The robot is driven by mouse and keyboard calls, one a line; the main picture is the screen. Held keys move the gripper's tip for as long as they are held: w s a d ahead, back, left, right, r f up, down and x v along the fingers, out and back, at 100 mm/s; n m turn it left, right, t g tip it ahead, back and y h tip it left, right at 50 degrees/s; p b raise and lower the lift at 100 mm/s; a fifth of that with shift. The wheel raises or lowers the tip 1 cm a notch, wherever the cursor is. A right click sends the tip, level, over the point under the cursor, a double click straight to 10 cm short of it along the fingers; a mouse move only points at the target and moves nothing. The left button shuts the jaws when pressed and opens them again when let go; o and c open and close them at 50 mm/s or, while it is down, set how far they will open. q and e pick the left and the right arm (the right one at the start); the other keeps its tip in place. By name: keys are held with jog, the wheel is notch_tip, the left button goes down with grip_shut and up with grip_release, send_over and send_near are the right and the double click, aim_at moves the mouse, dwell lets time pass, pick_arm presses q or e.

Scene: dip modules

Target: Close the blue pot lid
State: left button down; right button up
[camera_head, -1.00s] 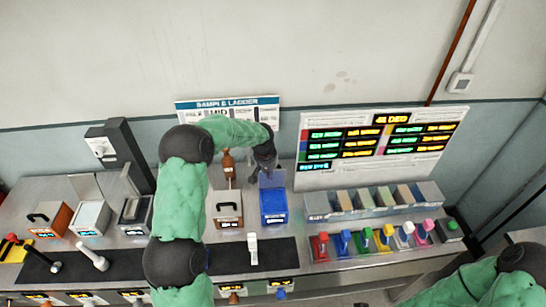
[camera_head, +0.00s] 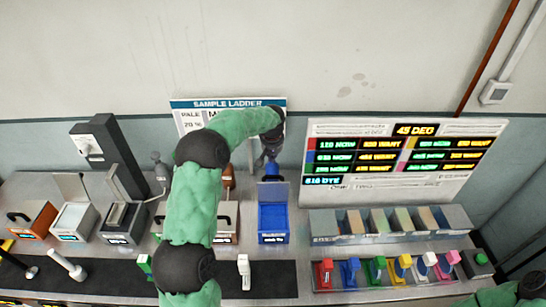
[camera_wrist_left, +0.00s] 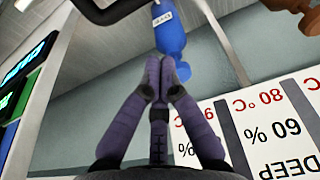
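The blue pot (camera_head: 273,224) stands open on the bench, its box-shaped inside visible from above. Its blue lid (camera_head: 273,191) stands raised at the pot's back edge. My left gripper (camera_head: 266,161) is behind and above the raised lid, in front of the wall board. In the left wrist view its two fingers (camera_wrist_left: 159,72) are together with nothing seen between them. A blue bottle-like object with a white label (camera_wrist_left: 170,38) is just beyond the fingertips; I cannot tell whether they touch. My right gripper is out of view.
A pot with a black handle (camera_head: 226,232) is left of the blue pot, partly behind my left arm. A row of sample blocks (camera_head: 390,222) and several coloured-handled items (camera_head: 375,270) are to the right. The sample ladder board (camera_head: 190,118) stands behind.

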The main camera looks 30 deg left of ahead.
aim_at(273, 186)
pick_arm(q)
jog(key=d+x, duration=0.1)
jog(key=x, duration=0.6)
jog(key=shift+s+d+r+p, duration=0.25)
jog(key=shift+s+r, duration=0.2)
jog(key=shift+s, duration=0.3)
jog(key=shift+s+d+r+p, duration=0.1)
jog(key=shift+s+d+r, duration=0.1)
jog(key=shift+s+r, duration=0.45)
jog(key=shift+s+f, duration=0.15)
jog(key=shift+s, duration=0.05)
